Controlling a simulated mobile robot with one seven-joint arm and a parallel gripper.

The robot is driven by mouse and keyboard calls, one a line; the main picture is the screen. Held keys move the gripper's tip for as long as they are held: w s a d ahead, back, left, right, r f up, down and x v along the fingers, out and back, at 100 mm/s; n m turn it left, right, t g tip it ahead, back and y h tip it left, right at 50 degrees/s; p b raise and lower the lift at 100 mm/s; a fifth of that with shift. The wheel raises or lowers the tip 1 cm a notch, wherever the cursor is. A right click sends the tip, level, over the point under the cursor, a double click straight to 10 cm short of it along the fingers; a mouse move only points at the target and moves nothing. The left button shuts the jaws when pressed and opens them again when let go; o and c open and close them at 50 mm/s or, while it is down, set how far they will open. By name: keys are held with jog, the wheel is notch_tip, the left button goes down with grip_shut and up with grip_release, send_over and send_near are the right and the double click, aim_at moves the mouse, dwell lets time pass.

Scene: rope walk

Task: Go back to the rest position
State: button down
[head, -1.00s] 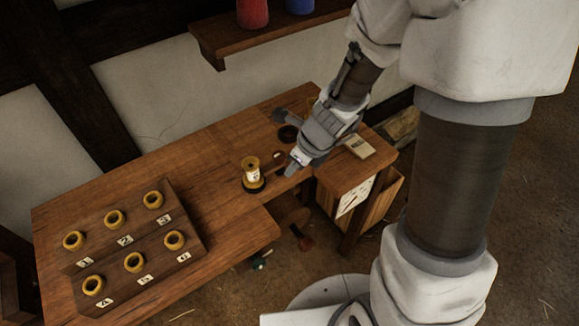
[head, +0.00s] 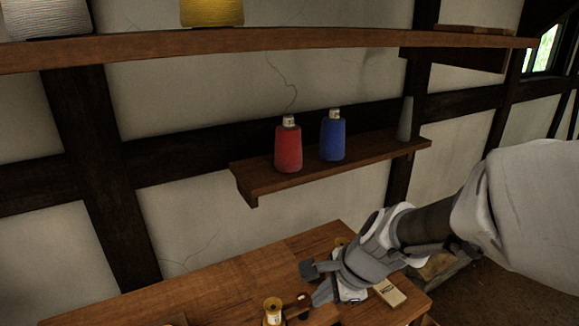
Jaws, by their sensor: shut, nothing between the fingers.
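My gripper (head: 318,298) is at the lower middle of the head view, low over the wooden table (head: 225,288). It is shut and holds nothing. My arm reaches in from the right side.
A pale block (head: 390,292) lies on the table right of my gripper.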

jog(key=s+d+r+n+t+h, duration=0.1)
jog(key=s+d+r+n, duration=0.3)
jog(key=n, duration=0.4)
jog(key=s+d+r+n+t+h, duration=0.1)
jog(key=s+d+r+n+h, duration=0.1)
jog(key=s+d+r+n, duration=0.2)
jog(key=s+r+n, duration=0.3)
jog(key=n, duration=0.1)
jog(key=shift+s+r+h, duration=0.3)
jog(key=shift+r, duration=0.05)
